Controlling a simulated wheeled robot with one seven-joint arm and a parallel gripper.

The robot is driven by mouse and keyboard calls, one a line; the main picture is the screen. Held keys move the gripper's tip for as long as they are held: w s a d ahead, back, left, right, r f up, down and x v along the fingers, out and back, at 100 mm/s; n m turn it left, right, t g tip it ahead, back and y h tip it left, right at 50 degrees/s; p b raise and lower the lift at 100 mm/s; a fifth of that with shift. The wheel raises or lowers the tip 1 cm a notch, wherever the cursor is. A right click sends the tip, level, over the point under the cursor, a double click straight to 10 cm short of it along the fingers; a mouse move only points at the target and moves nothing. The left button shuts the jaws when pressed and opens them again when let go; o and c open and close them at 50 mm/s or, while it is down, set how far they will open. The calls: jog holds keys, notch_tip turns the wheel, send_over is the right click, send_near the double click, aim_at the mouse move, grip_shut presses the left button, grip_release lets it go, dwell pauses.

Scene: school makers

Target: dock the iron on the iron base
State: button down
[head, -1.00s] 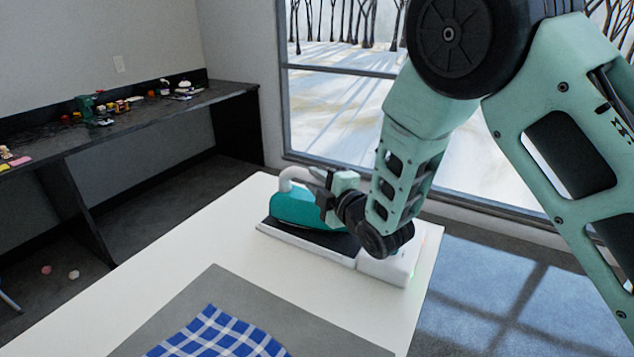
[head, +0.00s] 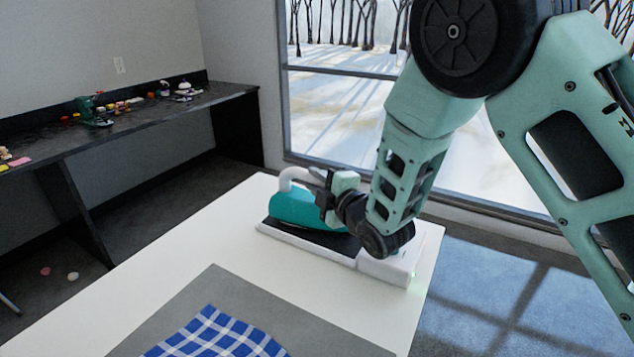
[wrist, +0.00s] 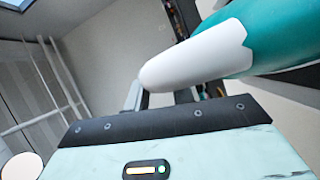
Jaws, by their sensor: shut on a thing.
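The teal iron (head: 302,208) with a white handle sits on or just over the black plate of the iron base (head: 310,239), on the white table. I cannot tell if its sole fully touches the plate. My gripper (head: 328,187) is shut on the iron's handle, and my wrist hides the iron's right end and part of the base. In the wrist view the white handle (wrist: 195,58) lies at the fingers, with the teal body (wrist: 290,40) at the upper right.
A grey mat (head: 185,305) with a blue checked cloth (head: 215,335) lies at the table's front. Bare white tabletop (head: 215,245) lies left of the base. A dark bench (head: 150,115) with small objects stands along the wall. A window is behind.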

jog(key=shift+f+b, duration=0.4)
jog(key=shift+b, duration=0.1)
jog(key=c, duration=1.5)
grip_release()
jog(key=shift+f, duration=0.15)
jog(key=shift+b+v, duration=1.3)
jog(key=shift+v, duration=4.25)
jog(key=shift+a, duration=0.1)
jog(key=s+d+m+g+h+p, duration=0.1)
jog(key=s+m+g, duration=0.3)
jog(key=s, duration=0.5)
jog(key=s+d+r+m+g+h+p, duration=0.1)
jog(key=s+m+g+h, duration=0.3)
jog(key=s, duration=0.6)
jog(key=s+d+r+m+g+h+p, duration=0.1)
jog(key=s+d+m+g+h, duration=0.1)
jog(key=s+m+g, duration=0.4)
jog(key=shift+s+d+r+g+h+p, duration=0.15)
jog(key=shift+s+g+h, duration=0.15)
jog(key=shift+s, duration=0.65)
jog(key=shift+s+f+g+h+p, duration=0.15)
jog(key=shift+s+g+h, duration=0.15)
jog(key=shift+s, duration=0.65)
